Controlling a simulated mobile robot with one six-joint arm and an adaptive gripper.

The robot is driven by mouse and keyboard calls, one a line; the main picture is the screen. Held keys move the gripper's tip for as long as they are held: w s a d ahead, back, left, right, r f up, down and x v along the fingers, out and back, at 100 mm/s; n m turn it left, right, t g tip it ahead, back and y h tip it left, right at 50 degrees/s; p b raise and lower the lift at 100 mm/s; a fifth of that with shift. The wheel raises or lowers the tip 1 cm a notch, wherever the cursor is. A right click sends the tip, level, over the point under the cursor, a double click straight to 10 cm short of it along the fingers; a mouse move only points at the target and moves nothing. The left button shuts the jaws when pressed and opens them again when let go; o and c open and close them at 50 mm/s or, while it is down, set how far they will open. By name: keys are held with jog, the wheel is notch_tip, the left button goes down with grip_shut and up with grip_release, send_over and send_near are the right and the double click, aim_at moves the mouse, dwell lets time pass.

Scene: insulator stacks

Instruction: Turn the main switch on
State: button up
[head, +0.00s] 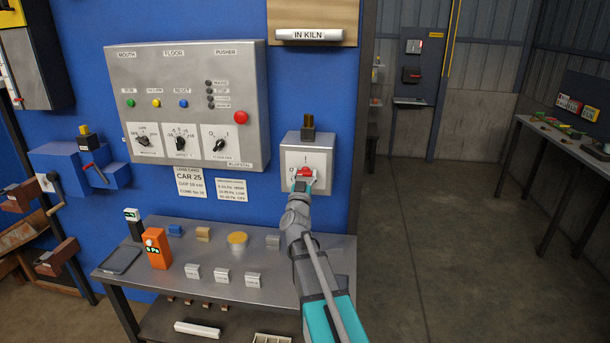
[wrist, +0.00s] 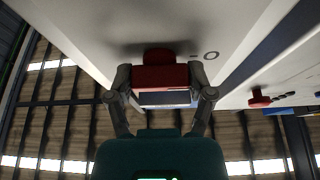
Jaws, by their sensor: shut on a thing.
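The main switch is a grey box (head: 304,143) on the blue wall, with a light plate and a red rotary handle (head: 305,174). Marks "O" and "I" show on the plate near the handle. My gripper (head: 303,183) is at the handle, in front of the plate. In the wrist view my gripper (wrist: 160,88) has its two fingers on either side of the red handle (wrist: 160,76), shut on it. The handle's exact angle is partly hidden by my gripper in the head view.
A grey control panel (head: 185,64) with knobs, buttons and a red stop button (head: 240,117) is left of the switch. A metal table (head: 180,283) with small blocks and an orange meter (head: 157,248) stands below. Open floor (head: 440,240) lies to the right.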

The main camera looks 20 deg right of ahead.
jog(key=shift+c, duration=0.5)
jog(key=shift+w+m, duration=0.1)
jog(key=shift+m, duration=0.3)
jog(key=m+g+h, duration=0.1)
jog(key=m, duration=0.1)
jog(key=m+h, duration=0.1)
jog(key=m, duration=0.1)
jog(key=shift+r+g, duration=0.1)
jog(key=shift+g, duration=0.3)
jog(key=m+g+p, duration=0.1)
jog(key=m, duration=0.3)
jog(key=m+g+h+p, duration=0.1)
jog(key=m+g, duration=0.1)
jog(key=m, duration=0.1)
jog(key=shift+r+m+h, duration=0.1)
jog(key=shift+m+h, duration=0.2)
jog(key=shift+m, duration=0.1)
jog(key=m+g+p, duration=0.1)
jog(key=m, duration=0.2)
jog(key=m+g+p, duration=0.1)
jog(key=m+p, duration=0.1)
jog(key=m, duration=0.1)
jog(key=shift+g, duration=0.3)
jog(key=shift+m+g+y+p, duration=0.6)
jog(key=shift+m+p, duration=0.5)
jog(key=shift+m, duration=0.8)
jog(key=shift+f, duration=0.2)
